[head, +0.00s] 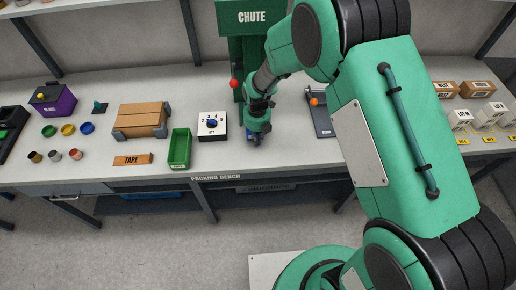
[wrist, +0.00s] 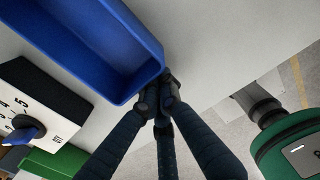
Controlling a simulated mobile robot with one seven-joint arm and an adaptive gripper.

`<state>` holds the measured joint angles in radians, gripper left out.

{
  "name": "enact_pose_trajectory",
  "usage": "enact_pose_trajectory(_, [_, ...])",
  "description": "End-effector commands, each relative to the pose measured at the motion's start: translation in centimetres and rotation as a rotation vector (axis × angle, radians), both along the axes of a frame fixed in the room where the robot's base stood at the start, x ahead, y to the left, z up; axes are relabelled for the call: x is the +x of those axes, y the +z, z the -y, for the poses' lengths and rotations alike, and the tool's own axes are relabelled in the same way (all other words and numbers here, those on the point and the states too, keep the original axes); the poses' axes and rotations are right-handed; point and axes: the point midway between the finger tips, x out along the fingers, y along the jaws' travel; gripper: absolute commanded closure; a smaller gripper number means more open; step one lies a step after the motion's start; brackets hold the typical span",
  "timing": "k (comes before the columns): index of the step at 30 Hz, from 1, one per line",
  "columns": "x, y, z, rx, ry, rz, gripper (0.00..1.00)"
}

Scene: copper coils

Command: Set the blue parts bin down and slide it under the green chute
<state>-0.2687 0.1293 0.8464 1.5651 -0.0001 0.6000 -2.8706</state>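The blue parts bin (wrist: 138,80) fills the upper left of the wrist view, its open inside showing empty. In the head view only a small blue patch of the bin (head: 249,136) shows beside my gripper (head: 258,140), which hides the rest. In the wrist view, my gripper's dark fingers (wrist: 160,92) come together at the bin's near corner and appear closed on its rim. I cannot tell whether the bin touches the bench. The green chute (head: 252,18), marked CHUTE, stands behind my gripper at the back of the bench.
A white dial box (head: 212,126) stands just left of my gripper, with a green bin (head: 180,149) further left. A dark stand with an orange knob (head: 317,101) is to the right. The packing bench's front edge (head: 215,178) runs close in front.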

Motion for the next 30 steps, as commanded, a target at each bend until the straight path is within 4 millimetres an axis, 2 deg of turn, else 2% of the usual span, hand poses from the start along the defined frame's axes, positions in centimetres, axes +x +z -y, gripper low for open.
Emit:
enact_pose_trajectory(6, [1.8, 0.0, 0.0, 0.0, -0.001, -0.001, 1.0])
enact_pose_trajectory(18, [1.9, 0.0, 0.0, 0.0, -0.001, -0.001, 1.0])
enact_pose_trajectory(25, [1.1, 0.0, 0.0, 0.0, 0.0, -0.002, 1.0])
enact_pose_trajectory(30, [-0.7, 0.1, 0.0, 0.0, 0.0, -0.001, 1.0])
